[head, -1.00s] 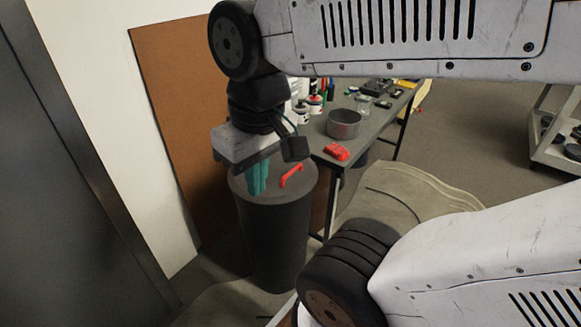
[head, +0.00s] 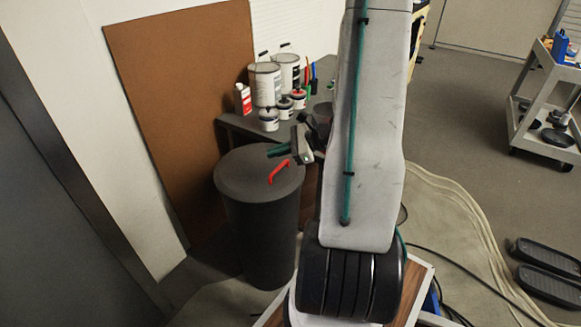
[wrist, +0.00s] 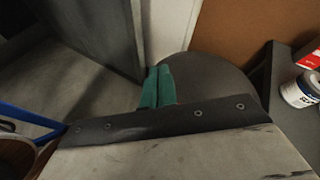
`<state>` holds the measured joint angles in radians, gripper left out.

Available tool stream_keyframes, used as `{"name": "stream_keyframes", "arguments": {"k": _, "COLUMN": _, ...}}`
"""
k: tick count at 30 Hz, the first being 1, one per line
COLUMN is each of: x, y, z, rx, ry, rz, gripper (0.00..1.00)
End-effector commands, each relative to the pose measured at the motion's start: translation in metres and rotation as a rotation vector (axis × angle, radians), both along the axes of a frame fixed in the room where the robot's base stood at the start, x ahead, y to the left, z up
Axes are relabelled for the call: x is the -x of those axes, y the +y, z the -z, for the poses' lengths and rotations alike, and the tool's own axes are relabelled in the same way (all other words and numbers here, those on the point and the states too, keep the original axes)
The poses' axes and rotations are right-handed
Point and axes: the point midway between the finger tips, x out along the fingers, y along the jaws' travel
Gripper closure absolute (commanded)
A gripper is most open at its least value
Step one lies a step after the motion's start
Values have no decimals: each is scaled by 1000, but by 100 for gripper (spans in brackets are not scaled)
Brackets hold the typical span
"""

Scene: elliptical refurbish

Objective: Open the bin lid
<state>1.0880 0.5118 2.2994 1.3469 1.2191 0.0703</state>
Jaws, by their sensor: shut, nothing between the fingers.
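The dark grey bin (head: 258,235) stands on the floor with its round lid (head: 238,178) lying shut on top. A red handle (head: 279,171) sits on the right part of the lid. My gripper (head: 272,152) has its teal fingers shut with nothing between them. In the head view it appears over the lid's back right edge, just above the handle in the picture; I cannot tell its exact height. In the wrist view the closed fingers (wrist: 156,78) overlap the lid (wrist: 205,78).
A grey workbench (head: 240,125) with several cans (head: 265,85) and a white-and-red bottle (head: 242,99) stands behind the bin. A brown board (head: 185,110) leans on the wall. A dark cabinet or door (head: 50,190) is at left. A cart (head: 550,110) stands far right.

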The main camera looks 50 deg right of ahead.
Motion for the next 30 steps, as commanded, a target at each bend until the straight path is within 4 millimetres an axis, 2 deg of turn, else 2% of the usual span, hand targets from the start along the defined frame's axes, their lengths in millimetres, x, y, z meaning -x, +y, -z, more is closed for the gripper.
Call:
{"name": "stream_keyframes", "arguments": {"k": 1, "x": 12, "y": -27, "z": 23, "rx": -60, "ry": 11, "rz": 117, "gripper": 100}}
{"name": "stream_keyframes", "arguments": {"k": 3, "x": 26, "y": -58, "z": 49, "rx": -127, "ry": 16, "rz": 262, "gripper": 100}}
{"name": "stream_keyframes", "arguments": {"k": 6, "x": 47, "y": -90, "z": 80, "rx": -199, "ry": 23, "rz": 426, "gripper": 100}}
{"name": "stream_keyframes", "arguments": {"k": 10, "x": 66, "y": -113, "z": 105, "rx": -253, "ry": 26, "rz": 554, "gripper": 100}}
{"name": "stream_keyframes", "arguments": {"k": 13, "x": 70, "y": -120, "z": 114, "rx": -270, "ry": 28, "rz": 594, "gripper": 100}}
{"name": "stream_keyframes", "arguments": {"k": 16, "x": 62, "y": -120, "z": 118, "rx": -272, "ry": 28, "rz": 600, "gripper": 100}}
{"name": "stream_keyframes", "arguments": {"k": 24, "x": 17, "y": -115, "z": 134, "rx": -273, "ry": 28, "rz": 595, "gripper": 100}}
{"name": "stream_keyframes", "arguments": {"k": 30, "x": -10, "y": -114, "z": 143, "rx": -271, "ry": 28, "rz": 596, "gripper": 100}}
